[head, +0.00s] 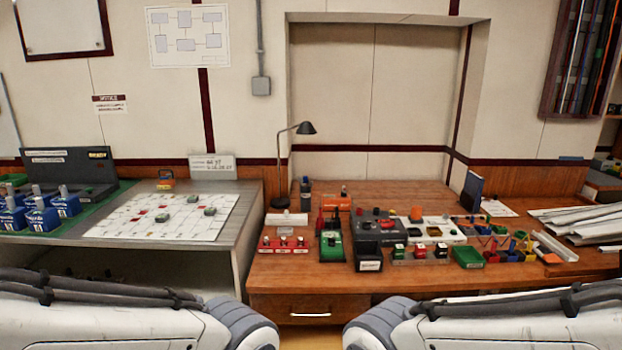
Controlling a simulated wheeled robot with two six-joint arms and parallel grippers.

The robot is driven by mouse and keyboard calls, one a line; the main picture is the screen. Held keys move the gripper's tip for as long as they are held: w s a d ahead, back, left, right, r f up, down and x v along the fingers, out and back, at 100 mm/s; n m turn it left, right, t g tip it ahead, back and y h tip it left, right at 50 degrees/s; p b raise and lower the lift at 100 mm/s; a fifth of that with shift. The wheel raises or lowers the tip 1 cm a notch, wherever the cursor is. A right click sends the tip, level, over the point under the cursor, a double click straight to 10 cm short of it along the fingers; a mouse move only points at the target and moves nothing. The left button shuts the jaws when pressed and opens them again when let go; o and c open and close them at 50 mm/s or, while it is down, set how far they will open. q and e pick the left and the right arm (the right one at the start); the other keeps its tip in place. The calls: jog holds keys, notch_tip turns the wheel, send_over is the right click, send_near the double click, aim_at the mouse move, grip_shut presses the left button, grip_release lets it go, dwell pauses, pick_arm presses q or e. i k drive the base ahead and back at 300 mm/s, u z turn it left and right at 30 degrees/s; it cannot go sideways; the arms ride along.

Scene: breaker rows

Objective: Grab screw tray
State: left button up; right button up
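Several small trays and holders stand on the wooden desk, and I cannot tell for certain which is the screw tray. A green open tray (468,258) sits at the desk's front, right of centre. A white tray with coloured compartments (433,228) lies behind it to the left. A red holder (272,247) with small items stands at the front left. Contents are too small to make out. My two arms show only as white links at the lower left and lower right. Neither gripper is in view.
White papers or strips (590,218) lie at the right. A grey bench (238,205) with a white chart and blue blocks (40,217) stands left.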

aim_at(292, 246)
jog(key=u, duration=0.4)
jog(key=i, duration=1.8)
jog(key=z, duration=0.4)
